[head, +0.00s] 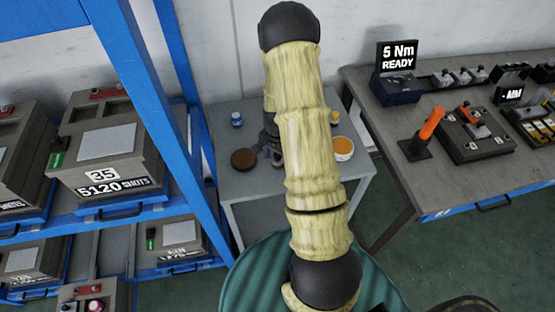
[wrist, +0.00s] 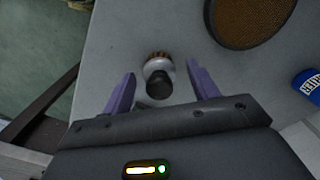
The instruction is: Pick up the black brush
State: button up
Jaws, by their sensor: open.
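A small brush-like thing (wrist: 159,78) stands on the grey table in the wrist view, with a black knob, a pale collar and brown bristles. My gripper (wrist: 161,82) is open above it. Its purple fingers are on either side of the knob, with a gap showing on both sides. I cannot tell how far above the table the fingertips are. In the head view my gripper (head: 269,153) is low over the small table, partly behind my arm, and the brush is hidden there.
On the small table (head: 245,185) are a round brown disc (head: 243,159), a blue-and-white jar (head: 237,119) and a white tub with orange contents (head: 343,148). A blue rack (head: 180,125) stands close at left. A workbench (head: 400,165) with devices is at right.

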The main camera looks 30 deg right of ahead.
jog(key=shift+f, duration=0.55)
jog(key=shift+c, duration=0.2)
jog(key=c, duration=1)
